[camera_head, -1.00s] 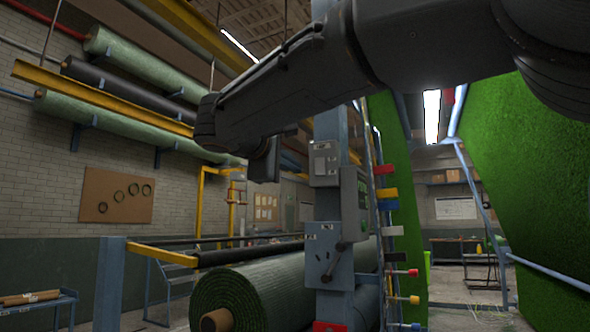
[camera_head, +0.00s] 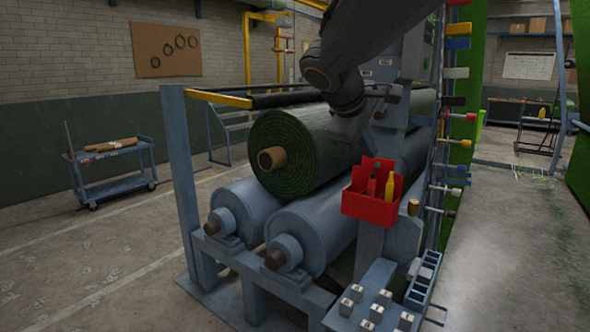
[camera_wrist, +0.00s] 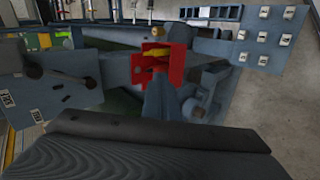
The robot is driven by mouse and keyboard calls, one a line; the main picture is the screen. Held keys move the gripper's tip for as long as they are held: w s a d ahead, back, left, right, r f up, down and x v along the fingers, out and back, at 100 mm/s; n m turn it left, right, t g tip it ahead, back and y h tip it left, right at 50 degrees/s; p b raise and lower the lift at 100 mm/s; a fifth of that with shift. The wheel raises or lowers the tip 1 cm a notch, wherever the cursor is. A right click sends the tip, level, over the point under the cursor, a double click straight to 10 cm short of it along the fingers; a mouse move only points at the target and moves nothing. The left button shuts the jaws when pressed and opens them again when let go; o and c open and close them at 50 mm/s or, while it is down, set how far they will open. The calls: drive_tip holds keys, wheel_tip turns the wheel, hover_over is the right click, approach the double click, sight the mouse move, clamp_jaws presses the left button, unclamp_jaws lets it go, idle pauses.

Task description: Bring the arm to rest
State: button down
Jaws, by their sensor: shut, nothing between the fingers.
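My arm (camera_head: 375,40) reaches down from the top of the head view and bends at dark joints in front of the grey machine post. My gripper (camera_head: 345,128) hangs at its end, in front of the green turf roll (camera_head: 300,145), and looks shut with nothing held. Its fingertips are hard to make out there. In the wrist view a dark ridged shape fills the bottom, and the red tool box (camera_wrist: 157,68) shows beyond it.
The red tool box (camera_head: 370,207) with a yellow-handled tool is fixed to the machine below right of my gripper. Blue-grey rollers (camera_head: 315,235) lie under the turf roll. A blue cart (camera_head: 110,170) stands at the left. The floor between (camera_head: 110,250) is clear.

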drive_tip(key=s+d+f+m+g+y, duration=0.1)
drive_tip(key=s+f+m+g+y, duration=0.1)
drive_tip(key=s+f, duration=0.9)
drive_tip(key=s+d+f+m+g+y, duration=0.2)
drive_tip(key=s+f+m, duration=0.5)
drive_tip(key=s+f, duration=0.5)
wheel_tip(320, 180, down, 6)
drive_tip(key=shift+f+m+g+y, duration=0.15)
drive_tip(key=shift+m+g+y, duration=0.15)
drive_tip(key=shift+g+y, duration=0.65)
